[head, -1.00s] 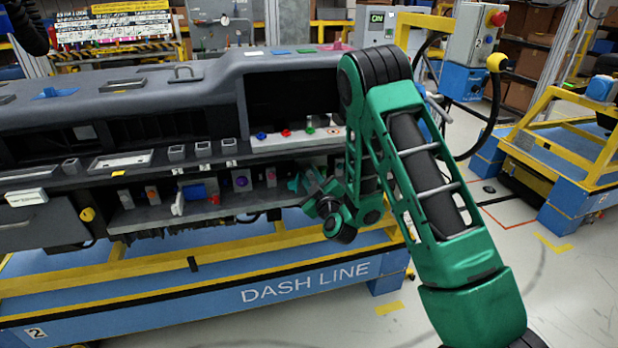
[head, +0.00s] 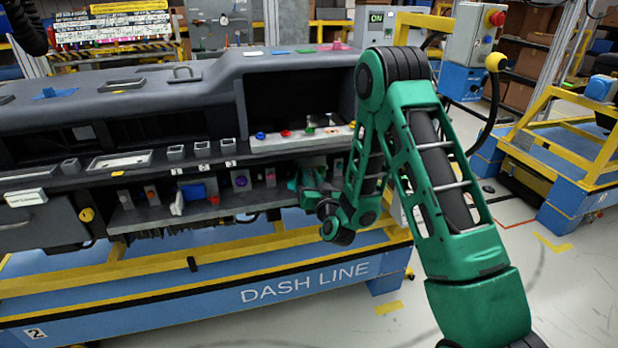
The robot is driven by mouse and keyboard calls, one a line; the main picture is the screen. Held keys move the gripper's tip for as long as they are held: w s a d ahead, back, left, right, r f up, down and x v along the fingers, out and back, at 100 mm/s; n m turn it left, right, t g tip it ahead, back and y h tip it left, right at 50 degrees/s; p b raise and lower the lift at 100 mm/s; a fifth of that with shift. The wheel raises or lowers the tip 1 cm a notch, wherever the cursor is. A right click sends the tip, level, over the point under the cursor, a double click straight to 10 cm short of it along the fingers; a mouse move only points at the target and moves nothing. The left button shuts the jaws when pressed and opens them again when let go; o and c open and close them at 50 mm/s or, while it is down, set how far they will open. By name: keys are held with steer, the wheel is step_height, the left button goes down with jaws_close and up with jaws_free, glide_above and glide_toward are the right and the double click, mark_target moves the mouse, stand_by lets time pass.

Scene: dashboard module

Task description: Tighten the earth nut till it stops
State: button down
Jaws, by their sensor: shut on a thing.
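My gripper (head: 296,184) is at the lower shelf of the dashboard module, at the right end of the row of small parts. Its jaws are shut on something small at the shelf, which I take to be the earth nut. The nut itself is hidden by the jaws and wrist, so its thread and seating cannot be seen. My green arm comes in from the right and covers the right end of the module.
A ledge with coloured knobs (head: 286,133) lies just above the gripper. A yellow rail (head: 200,255) runs below.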

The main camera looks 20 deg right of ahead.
steer(key=m, duration=0.5)
steer(key=shift+s+a+f+m, duration=0.1)
steer(key=shift+f+m, duration=0.15)
steer(key=shift+m, duration=0.15)
steer(key=m, duration=0.4)
steer(key=shift+m+h, duration=0.3)
steer(key=shift+h, duration=0.1)
steer(key=m, duration=0.5)
steer(key=shift+m, duration=0.3)
steer(key=m, duration=0.4)
steer(key=shift+a+m, duration=0.15)
steer(key=shift+m, duration=0.15)
steer(key=shift+r, duration=0.1)
steer(key=c, duration=1.5)
jaws_free()
